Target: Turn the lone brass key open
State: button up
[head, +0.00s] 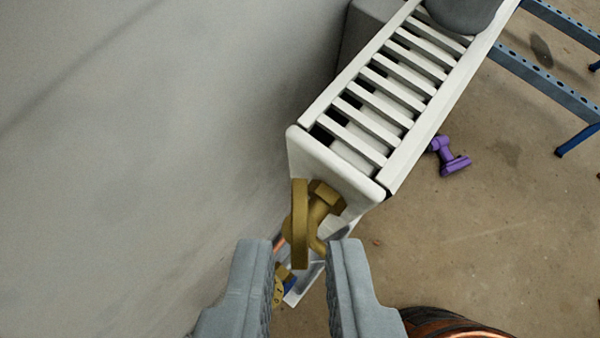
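The brass key (300,223) is a flat upright piece on a brass valve body (322,203) at the near end of the white radiator (338,158). My gripper (300,252) is open, its two grey fingers apart on either side just below the key in the picture. I cannot tell whether either finger touches the brass. A second small brass piece with markings (279,289) shows lower down between the fingers, partly hidden by the left one. A blue and white part beside it is mostly hidden.
A grey wall (150,130) runs close along the left. A dark grey rounded object (464,12) rests on the radiator's far end. A purple tool-like object (450,156) lies on the floor, with blue metal framing (545,73) at upper right. Copper-coloured coils (445,322) stand at lower right.

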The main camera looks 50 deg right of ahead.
aim_at(301, 223)
jog(key=shift+x, duration=1.6)
grip_shut()
jog(key=shift+s+n+t+y, duration=0.1)
jog(key=shift+n+t+y, duration=0.25)
jog(key=shift+n, duration=0.25)
jog(key=shift+d+n+t+y, duration=0.1)
jog(key=shift+n+t+y, duration=0.7)
jog(key=shift+n, duration=0.6)
grip_release()
